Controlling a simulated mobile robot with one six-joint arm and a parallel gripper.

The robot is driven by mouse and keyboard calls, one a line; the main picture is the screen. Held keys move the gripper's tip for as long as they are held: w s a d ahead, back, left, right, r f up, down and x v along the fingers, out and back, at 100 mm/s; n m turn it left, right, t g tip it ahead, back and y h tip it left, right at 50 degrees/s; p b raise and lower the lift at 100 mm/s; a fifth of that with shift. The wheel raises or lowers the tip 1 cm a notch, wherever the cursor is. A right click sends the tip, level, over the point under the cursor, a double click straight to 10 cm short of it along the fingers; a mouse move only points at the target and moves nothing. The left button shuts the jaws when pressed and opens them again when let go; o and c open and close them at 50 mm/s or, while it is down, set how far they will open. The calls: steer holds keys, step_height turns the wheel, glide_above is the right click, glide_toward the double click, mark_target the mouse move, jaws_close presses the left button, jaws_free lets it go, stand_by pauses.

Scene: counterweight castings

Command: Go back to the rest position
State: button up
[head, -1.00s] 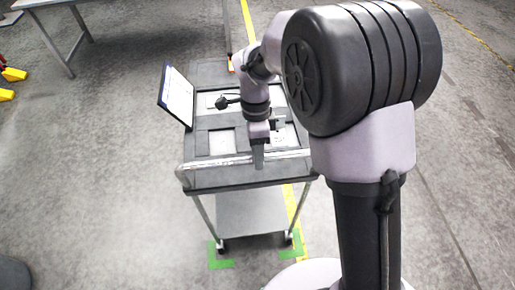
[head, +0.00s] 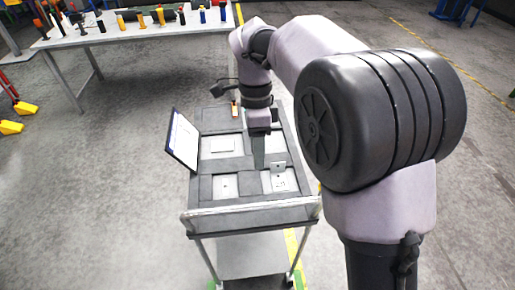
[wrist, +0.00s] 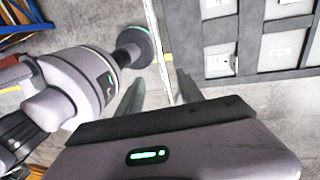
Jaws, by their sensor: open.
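My gripper (head: 259,150) hangs over the middle of a grey cart (head: 240,216) in the head view, fingers pointing down. In the wrist view the two fingers of my gripper (wrist: 158,98) stand apart with nothing between them. The cart's top also shows in the wrist view (wrist: 249,38), at the upper right. Its dark insert has several pale recesses. A small metal bracket-like piece (head: 280,178) stands in the right front recess. Part of the cart top is hidden behind my gripper.
A tilted tablet or board (head: 182,141) stands at the cart's left edge. A table (head: 120,30) with several coloured tools is at the back left. Yellow blocks (head: 12,127) lie on the floor at the far left. Open floor lies left of the cart.

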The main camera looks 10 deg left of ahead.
steer(key=s+d+n+t+y+b, duration=0.25)
steer(key=s+d+n+b, duration=0.25)
steer(key=s+d+b, duration=0.3)
steer(key=s+d+f+n+t+b, duration=0.5)
steer(key=s+f, duration=0.4)
steer(key=s, duration=0.2)
steer(key=shift+d+n+b, duration=0.5)
steer(key=shift+d+b, duration=0.55)
steer(key=shift+d, duration=0.05)
steer(key=shift+f+t, duration=0.1)
steer(key=shift+t, duration=0.15)
steer(key=shift+s, duration=0.1)
